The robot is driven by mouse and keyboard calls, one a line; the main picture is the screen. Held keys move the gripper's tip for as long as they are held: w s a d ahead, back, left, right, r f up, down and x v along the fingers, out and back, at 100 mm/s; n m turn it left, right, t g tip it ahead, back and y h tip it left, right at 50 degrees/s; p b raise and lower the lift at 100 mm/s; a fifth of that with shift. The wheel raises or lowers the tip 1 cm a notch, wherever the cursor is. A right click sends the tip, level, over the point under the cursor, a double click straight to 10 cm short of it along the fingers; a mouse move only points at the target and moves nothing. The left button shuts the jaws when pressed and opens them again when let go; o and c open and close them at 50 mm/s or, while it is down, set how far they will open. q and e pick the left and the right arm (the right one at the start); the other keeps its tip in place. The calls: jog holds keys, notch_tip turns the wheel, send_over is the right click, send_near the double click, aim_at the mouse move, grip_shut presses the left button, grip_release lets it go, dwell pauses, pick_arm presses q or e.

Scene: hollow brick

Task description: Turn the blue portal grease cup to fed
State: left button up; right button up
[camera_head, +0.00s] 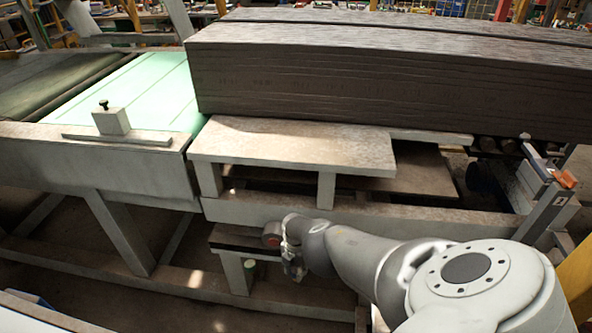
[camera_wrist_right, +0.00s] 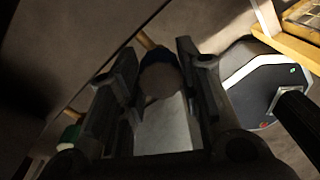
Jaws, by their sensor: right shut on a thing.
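My right gripper (camera_head: 294,268) is low in front of the grey machine frame, below the pale bench plate, in the head view. In the right wrist view the two dark fingers of the right gripper (camera_wrist_right: 158,58) stand on either side of a round, dark cap (camera_wrist_right: 161,78) and are shut on it. A tan stem shows behind this cap, which appears to be the grease cup. In the head view the cup is hidden by my gripper and arm. My left gripper is not in view.
A green cup-like part (camera_wrist_right: 70,133) sits left of the fingers; it also shows in the head view (camera_head: 250,265). A pale bench plate (camera_head: 290,147) and a big dark ribbed block (camera_head: 390,85) lie above. A green conveyor belt (camera_head: 130,95) is at left.

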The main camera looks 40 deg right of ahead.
dwell(0.3)
jog(key=o, duration=1)
jog(key=shift+o, duration=0.2)
